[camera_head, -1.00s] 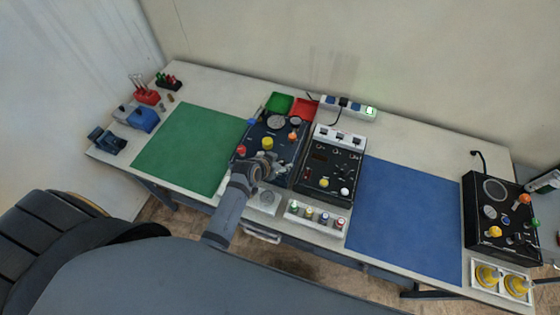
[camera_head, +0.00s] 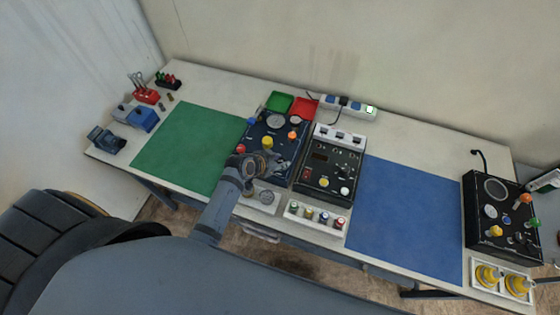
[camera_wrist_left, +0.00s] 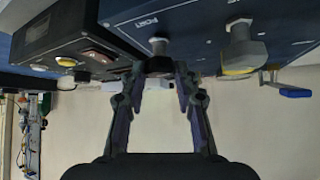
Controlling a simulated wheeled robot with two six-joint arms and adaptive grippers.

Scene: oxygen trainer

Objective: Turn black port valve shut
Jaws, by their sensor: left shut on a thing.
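The blue oxygen trainer panel (camera_head: 258,130) stands near the middle of the bench, with a yellow knob, an orange knob, a red knob and round gauges. My left gripper (camera_head: 268,160) is at its front edge and hides part of it. In the left wrist view, the black port valve (camera_wrist_left: 158,46) sticks out of the panel beside the word PORT. My left gripper (camera_wrist_left: 161,68) is shut on this valve, with its fingertips on both sides of the knob. The knob's turn angle is hard to tell. My right gripper is not in view.
A black control box (camera_head: 329,182) stands just right of the panel. A yellow-faced grey knob (camera_wrist_left: 243,50) sits beside the valve in the wrist view. A white tray of small knobs (camera_head: 312,224) lies in front. The green mat (camera_head: 190,150) and blue mat (camera_head: 405,215) are clear.

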